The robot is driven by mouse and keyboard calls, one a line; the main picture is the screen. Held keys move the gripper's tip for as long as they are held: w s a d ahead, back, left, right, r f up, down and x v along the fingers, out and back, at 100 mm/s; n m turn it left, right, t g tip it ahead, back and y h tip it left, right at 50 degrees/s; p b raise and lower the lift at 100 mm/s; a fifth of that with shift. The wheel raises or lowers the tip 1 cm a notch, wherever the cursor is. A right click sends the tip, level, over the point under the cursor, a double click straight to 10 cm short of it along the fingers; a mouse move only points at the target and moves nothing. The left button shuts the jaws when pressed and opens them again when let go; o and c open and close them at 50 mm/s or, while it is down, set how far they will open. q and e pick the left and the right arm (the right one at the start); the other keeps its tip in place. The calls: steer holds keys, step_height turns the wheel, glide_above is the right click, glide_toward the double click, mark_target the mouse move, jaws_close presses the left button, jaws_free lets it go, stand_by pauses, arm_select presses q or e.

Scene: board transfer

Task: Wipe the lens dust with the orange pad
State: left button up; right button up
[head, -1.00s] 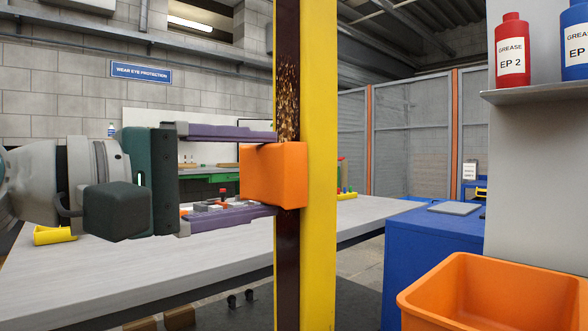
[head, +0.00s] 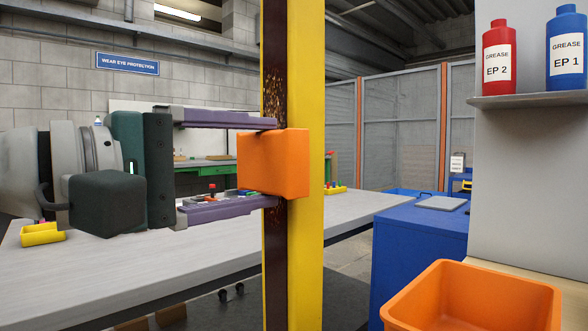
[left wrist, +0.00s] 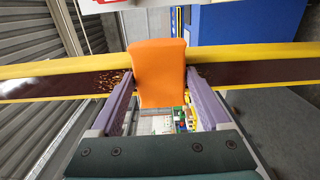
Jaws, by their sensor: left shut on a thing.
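The orange pad (head: 275,163) is held between the purple fingers of my left gripper (head: 277,163), which is shut on it. The pad lies against the dark lens strip (head: 275,260) on an upright yellow post (head: 308,80) and hides part of it. Brown-gold lens dust (head: 272,92) shows on the strip just above the pad. In the left wrist view the pad (left wrist: 157,72) crosses the strip, with dust (left wrist: 105,80) to its left. Only faint specks show to its right there. My right gripper is not in view.
A grey workbench (head: 110,275) stands behind the post, with small coloured items and a yellow bin (head: 42,234). At right are a blue cabinet (head: 415,250), an orange crate (head: 475,300) and a shelf (head: 530,99) with grease bottles.

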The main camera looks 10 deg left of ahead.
mark_target(240, 134)
arm_select(q)
steer(key=shift+w+a+f+b, duration=0.15)
steer(key=shift+w+a+b, duration=0.7)
steer(key=shift+a, duration=0.2)
steer(key=shift+w+a, duration=0.15)
steer(key=shift+a, duration=0.05)
steer(key=shift+r+p, duration=1.15)
steer(key=shift+r, duration=0.45)
steer(key=shift+s+d+p, duration=0.4)
steer(key=shift+s+d, duration=0.2)
steer(key=shift+d, duration=0.2)
steer(key=shift+s+d+p, duration=0.4)
steer(key=shift+s+d, duration=0.2)
steer(key=shift+d, duration=0.2)
steer(key=shift+r+p, duration=1.15)
steer(key=shift+r, duration=0.2)
steer(key=shift+w+a+f+b, duration=0.3)
steer(key=shift+a+b, duration=0.15)
steer(key=shift+b, duration=0.2)
steer(key=shift+w+a+b, duration=0.55)
steer(key=shift+a+b, duration=0.1)
steer(key=shift+a, duration=0.1)
steer(key=shift+w+a+r, duration=0.2)
steer(key=shift+w+a, duration=0.1)
steer(key=shift+a, duration=0.15)
